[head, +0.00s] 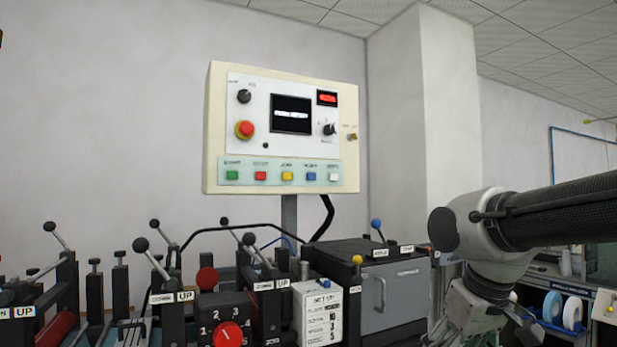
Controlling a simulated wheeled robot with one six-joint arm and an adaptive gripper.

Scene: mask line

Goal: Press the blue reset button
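The blue button (311,176) is on the lower strip of a cream control panel (213,130) mounted on a post. It sits between a yellow button (287,176) and a white button (334,177). Green (232,175) and red (261,176) buttons are further left in the same row. The small labels above the buttons are too blurred to read. My gripper (480,335) is at the bottom right, below and to the right of the panel, well apart from the blue button. Its fingers are cut off by the lower picture edge.
A red emergency knob (246,129) and a dark screen (291,114) are above the button row. Machinery with black-knobbed levers (141,244) and a grey cabinet (395,292) stand below the panel. A pillar (415,120) is right of it. The space before the panel is clear.

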